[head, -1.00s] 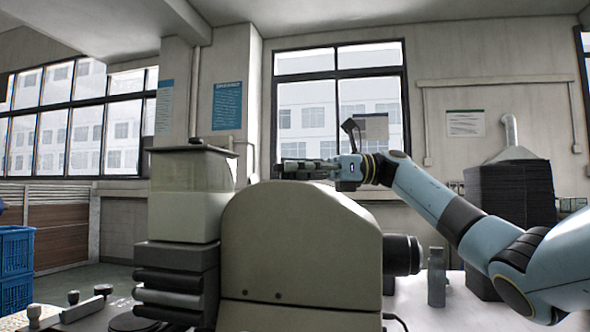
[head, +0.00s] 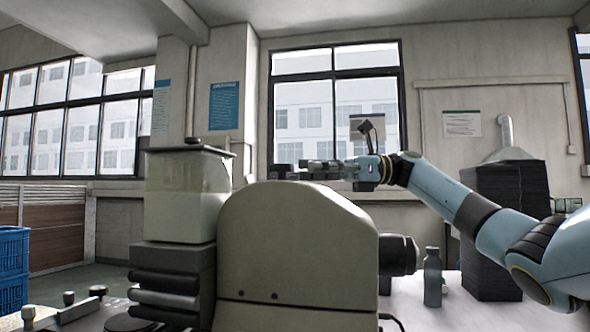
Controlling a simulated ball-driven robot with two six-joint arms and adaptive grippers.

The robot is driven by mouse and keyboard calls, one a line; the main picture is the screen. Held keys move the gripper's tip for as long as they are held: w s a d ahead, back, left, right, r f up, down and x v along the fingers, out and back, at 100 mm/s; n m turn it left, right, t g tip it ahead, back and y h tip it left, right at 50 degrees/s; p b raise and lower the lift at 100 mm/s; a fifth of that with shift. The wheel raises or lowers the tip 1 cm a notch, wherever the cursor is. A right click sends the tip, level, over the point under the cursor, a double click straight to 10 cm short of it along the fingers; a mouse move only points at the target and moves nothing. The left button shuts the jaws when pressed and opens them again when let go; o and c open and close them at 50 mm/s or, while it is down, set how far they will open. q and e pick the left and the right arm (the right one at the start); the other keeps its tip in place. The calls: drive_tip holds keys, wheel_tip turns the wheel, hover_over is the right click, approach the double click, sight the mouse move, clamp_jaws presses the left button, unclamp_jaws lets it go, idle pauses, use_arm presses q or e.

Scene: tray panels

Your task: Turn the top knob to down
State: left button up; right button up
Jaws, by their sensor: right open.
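My right gripper (head: 287,163) reaches in from the right, with its fingers pointing left above the rounded top of a beige machine (head: 295,250). The fingers are open, and I see nothing held between them. Whether they touch the machine top cannot be told, since the machine hides what is behind and below. I cannot make out the top knob for sure. Several small knobs (head: 68,298) stand at the lower left, and a small dark cap (head: 193,141) sits on the clear hopper (head: 187,175). My left gripper does not show.
A grey bottle (head: 432,278) stands on the white table (head: 450,312) right of the machine. A dark stack (head: 505,230) stands behind my right arm. Blue crates (head: 12,265) are at the left edge. The air above the machine is free around the gripper.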

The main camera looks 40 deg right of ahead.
drive_tip(key=v, duration=0.7)
drive_tip(key=shift+s+d, duration=0.15)
drive_tip(key=shift+d, duration=0.1)
drive_tip(key=shift+a+f, duration=0.1)
drive_tip(key=shift+f, duration=0.05)
